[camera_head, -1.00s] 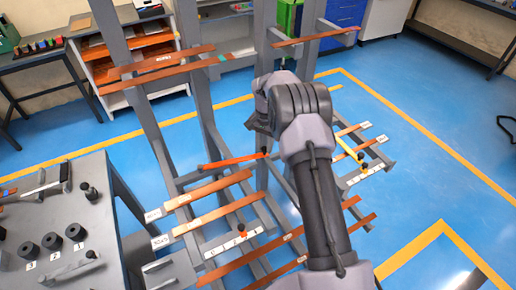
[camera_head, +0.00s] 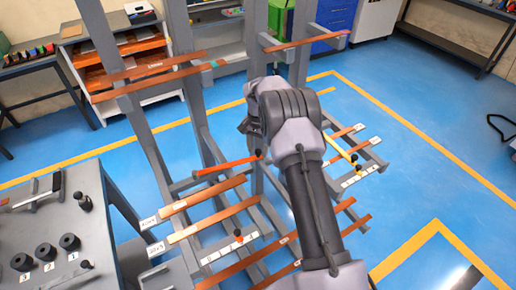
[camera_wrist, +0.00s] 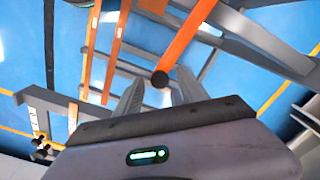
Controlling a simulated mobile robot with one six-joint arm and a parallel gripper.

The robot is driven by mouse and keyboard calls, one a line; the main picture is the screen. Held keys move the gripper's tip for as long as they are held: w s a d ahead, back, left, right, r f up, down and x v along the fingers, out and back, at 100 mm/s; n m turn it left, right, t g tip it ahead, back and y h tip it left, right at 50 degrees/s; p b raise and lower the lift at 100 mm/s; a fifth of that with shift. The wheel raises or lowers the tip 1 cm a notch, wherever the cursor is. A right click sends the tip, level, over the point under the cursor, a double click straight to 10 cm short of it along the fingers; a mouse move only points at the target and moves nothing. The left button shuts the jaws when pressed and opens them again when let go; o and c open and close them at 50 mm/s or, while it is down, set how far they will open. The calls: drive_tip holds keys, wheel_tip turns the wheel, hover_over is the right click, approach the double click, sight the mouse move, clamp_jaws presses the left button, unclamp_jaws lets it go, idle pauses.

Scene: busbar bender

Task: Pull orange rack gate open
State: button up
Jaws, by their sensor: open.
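The orange rack gate (camera_head: 225,163) is a thin bar across the rack's left half, with a black knob at its right end. In the wrist view the orange gate (camera_wrist: 192,34) runs down from the top, and its black knob (camera_wrist: 159,79) appears between my fingertips. My gripper (camera_wrist: 160,87) is open, with one grey finger on each side of the knob in the picture. Whether a finger touches the knob cannot be told. In the head view my wrist largely hides the gripper, just right of the gate's knob end.
The grey rack (camera_head: 206,125) holds several copper bars. A yellow gate (camera_head: 340,150) with a black knob is on its right. A grey bench (camera_head: 50,215) with black cylinders stands at the left. Blue floor is free on the right.

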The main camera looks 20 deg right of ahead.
wheel_tip(320, 180, up, 17)
drive_tip(key=p, duration=0.4)
drive_tip(key=shift+r, duration=0.2)
drive_tip(key=shift+r, duration=0.1)
drive_tip(key=s+a+r+n+t+b, duration=0.2)
drive_tip(key=s+a+r+b, duration=0.2)
drive_tip(key=s+a+r, duration=0.35)
drive_tip(key=s+a+r+n+t+y+b, duration=0.1)
drive_tip(key=s+a+r+b, duration=0.1)
drive_tip(key=s, duration=0.5)
drive_tip(key=s+a+r+t+b, duration=0.1)
drive_tip(key=s+r+b, duration=0.15)
drive_tip(key=s, duration=0.45)
drive_tip(key=s+a+f+n+t+b, duration=0.1)
drive_tip(key=s+a+f, duration=0.1)
drive_tip(key=s, duration=0.6)
drive_tip(key=s+a+f+y+b, duration=0.1)
drive_tip(key=s+a+f, duration=0.1)
drive_tip(key=s+f, duration=0.3)
drive_tip(key=s, duration=0.2)
drive_tip(key=shift+s+f+n+t, duration=0.2)
drive_tip(key=shift+s+n+t, duration=0.15)
drive_tip(key=shift+n+t, duration=0.05)
